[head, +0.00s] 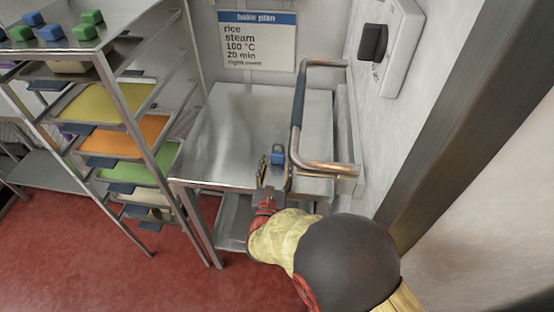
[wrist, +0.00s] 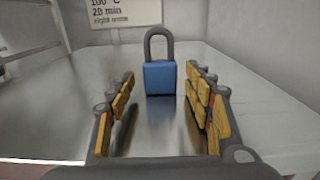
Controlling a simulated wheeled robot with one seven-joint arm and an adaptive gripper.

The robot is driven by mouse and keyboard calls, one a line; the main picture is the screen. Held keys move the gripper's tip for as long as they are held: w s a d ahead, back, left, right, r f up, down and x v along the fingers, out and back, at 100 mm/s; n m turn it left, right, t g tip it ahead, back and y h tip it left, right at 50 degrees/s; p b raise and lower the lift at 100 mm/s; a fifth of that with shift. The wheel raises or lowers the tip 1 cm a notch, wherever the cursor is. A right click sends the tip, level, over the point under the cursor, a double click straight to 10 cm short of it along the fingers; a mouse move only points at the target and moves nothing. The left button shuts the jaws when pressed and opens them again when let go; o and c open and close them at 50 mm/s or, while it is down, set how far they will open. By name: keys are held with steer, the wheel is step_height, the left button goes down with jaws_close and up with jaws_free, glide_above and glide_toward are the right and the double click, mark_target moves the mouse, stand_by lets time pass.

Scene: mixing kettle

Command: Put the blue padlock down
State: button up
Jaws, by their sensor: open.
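The blue padlock (wrist: 159,77) stands upright on the steel table, its grey shackle pointing up. It also shows in the head view (head: 278,157), near the table's front right part. My gripper (wrist: 160,103) is open, with its yellow-padded fingers apart on the left and right. In the wrist view the padlock is between and just beyond the fingertips, with a gap on each side. In the head view my gripper (head: 273,172) is at the front edge of the table, just in front of the padlock.
A bent metal handle (head: 300,110) rises just right of the padlock. A rack with coloured trays (head: 125,135) stands at left, with green and blue blocks (head: 50,32) on top. A bake plan sign (head: 258,42) hangs behind. The steel table (head: 235,125) is clear to the left.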

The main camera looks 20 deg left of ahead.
steer(key=p+v, duration=0.2)
steer(key=v, duration=0.8)
steer(key=shift+s+d, duration=0.1)
steer(key=shift+s, duration=0.1)
